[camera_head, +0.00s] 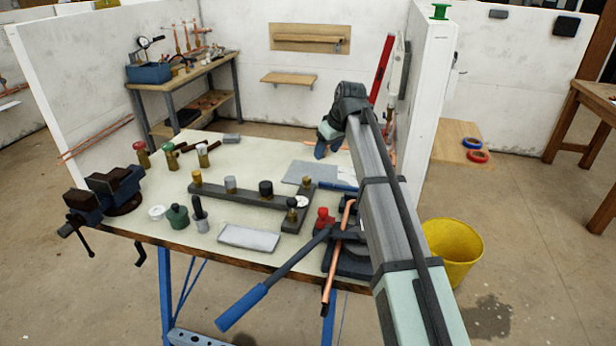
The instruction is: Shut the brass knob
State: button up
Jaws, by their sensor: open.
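A dark grey L-shaped bar (250,199) lies on the pale bench top and carries several upright valve knobs. The brass knob (197,177) stands at the bar's left end, upright. Whether it is open or shut is too small to tell. My gripper (326,149) is at the end of my arm, beyond the bar's far right side and well apart from the brass knob. It is open, with no object visible in it. Its fingers are small and partly hidden by my wrist.
On the bar are a grey knob (230,184), a black knob (265,188) and another dark-topped one (292,203). Loose valves stand behind and in front. A vise (115,185) is at left; a blue-handled pipe bender (243,306) is at front right. A yellow bucket (455,250) stands on the floor.

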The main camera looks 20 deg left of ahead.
aim_at(307, 178)
jog(key=x, duration=0.4)
jog(key=s+a+x, duration=0.1)
jog(key=x, duration=0.3)
jog(key=s+a+x, duration=0.1)
jog(key=x, duration=0.4)
jog(key=shift+a, duration=0.15)
jog(key=shift+s, duration=0.1)
jog(key=c, duration=1)
jog(key=shift+c, duration=0.2)
